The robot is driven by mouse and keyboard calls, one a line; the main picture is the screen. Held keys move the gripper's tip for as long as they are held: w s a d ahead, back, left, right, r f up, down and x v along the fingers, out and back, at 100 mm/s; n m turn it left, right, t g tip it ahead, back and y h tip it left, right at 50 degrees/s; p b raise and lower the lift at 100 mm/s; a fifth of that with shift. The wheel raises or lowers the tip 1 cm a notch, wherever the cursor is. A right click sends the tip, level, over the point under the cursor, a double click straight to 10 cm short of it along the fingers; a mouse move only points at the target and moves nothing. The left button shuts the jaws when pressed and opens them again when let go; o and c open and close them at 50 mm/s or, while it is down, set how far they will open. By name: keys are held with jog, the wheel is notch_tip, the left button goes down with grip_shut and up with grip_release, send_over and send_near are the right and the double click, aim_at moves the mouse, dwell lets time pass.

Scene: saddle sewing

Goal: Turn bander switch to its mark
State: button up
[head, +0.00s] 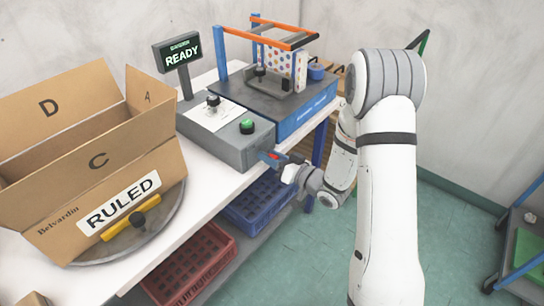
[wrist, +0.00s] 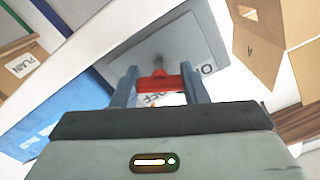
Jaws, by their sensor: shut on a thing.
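The switch is a red bar handle (wrist: 160,83) on a grey plate (wrist: 196,48), seen in the wrist view. The plate carries lettering that reads OFF near the handle and part of another word at its right. My gripper (wrist: 159,76) has one finger at each end of the red handle and is shut on it. In the head view my gripper (head: 271,157) is at the front of the grey control box (head: 233,150), with a little red showing between its fingers. The handle's exact angle and any mark for it are hard to make out.
The control box has a green button (head: 247,126), a black knob (head: 213,101) and a sign reading READY (head: 178,53). A blue-framed machine (head: 300,115) stands behind it. A cardboard box (head: 95,165) is at left, on a round plate. Crates (head: 190,268) sit below the table.

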jog(key=m+p, duration=0.1)
jog(key=m, duration=0.5)
jog(key=shift+p, duration=0.4)
jog(key=m+p, duration=0.2)
jog(key=m, duration=0.4)
jog(key=shift+f, duration=0.1)
jog(key=o, duration=1)
jog(key=shift+d, duration=0.1)
jog(key=v, duration=0.7)
jog(key=shift+s+d+b, duration=0.3)
jog(key=shift+b, duration=0.1)
